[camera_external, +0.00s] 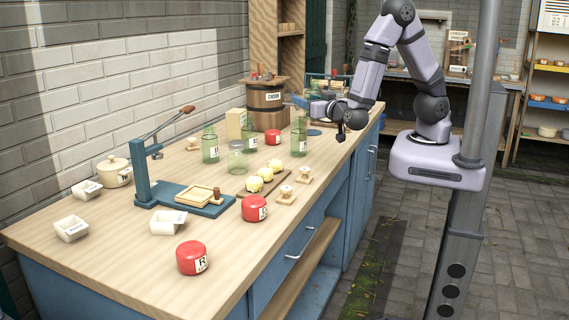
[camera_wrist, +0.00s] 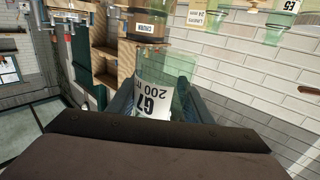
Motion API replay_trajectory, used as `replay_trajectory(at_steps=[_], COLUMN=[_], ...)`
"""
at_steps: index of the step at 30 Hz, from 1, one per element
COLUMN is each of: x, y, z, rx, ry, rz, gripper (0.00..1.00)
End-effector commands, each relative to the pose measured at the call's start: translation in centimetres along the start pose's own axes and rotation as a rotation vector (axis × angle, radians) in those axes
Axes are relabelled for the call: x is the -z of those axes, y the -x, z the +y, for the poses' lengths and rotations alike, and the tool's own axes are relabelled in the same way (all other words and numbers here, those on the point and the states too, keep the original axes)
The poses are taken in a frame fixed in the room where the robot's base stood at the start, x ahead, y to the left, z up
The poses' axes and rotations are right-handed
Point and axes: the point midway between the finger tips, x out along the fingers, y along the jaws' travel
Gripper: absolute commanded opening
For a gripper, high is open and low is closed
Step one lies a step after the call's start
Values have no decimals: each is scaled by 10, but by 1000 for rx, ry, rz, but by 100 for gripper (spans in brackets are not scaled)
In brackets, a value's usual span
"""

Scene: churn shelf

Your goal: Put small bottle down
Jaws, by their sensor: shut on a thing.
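A small green glass bottle with a white label reading G7 200 ml (camera_wrist: 152,98) is between my fingers in the wrist view. My gripper (camera_wrist: 156,108) is shut on it, with one finger on each side. In the external view my gripper (camera_external: 306,104) reaches left over the far right part of the wooden counter.
Two green bottles (camera_external: 210,148) and (camera_external: 248,138) and a glass jar (camera_external: 237,162) stand to the left on the counter (camera_external: 120,245). A red tin (camera_external: 273,137), a wooden churn (camera_external: 266,105) and a board with yellow lumps (camera_external: 246,192) are close by.

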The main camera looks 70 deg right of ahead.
Motion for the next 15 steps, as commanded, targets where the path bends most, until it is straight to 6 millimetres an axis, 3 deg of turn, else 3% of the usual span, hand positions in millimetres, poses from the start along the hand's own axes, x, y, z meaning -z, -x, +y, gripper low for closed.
replay_trajectory(at_steps=[1, 5, 15], x=[15, 45, 96], y=[0, 0, 0], z=[0, 0, 0], rx=[0, 0, 1], ry=[-13, -12, -7], rz=[4, 3, 2], gripper=[19, 19, 19])
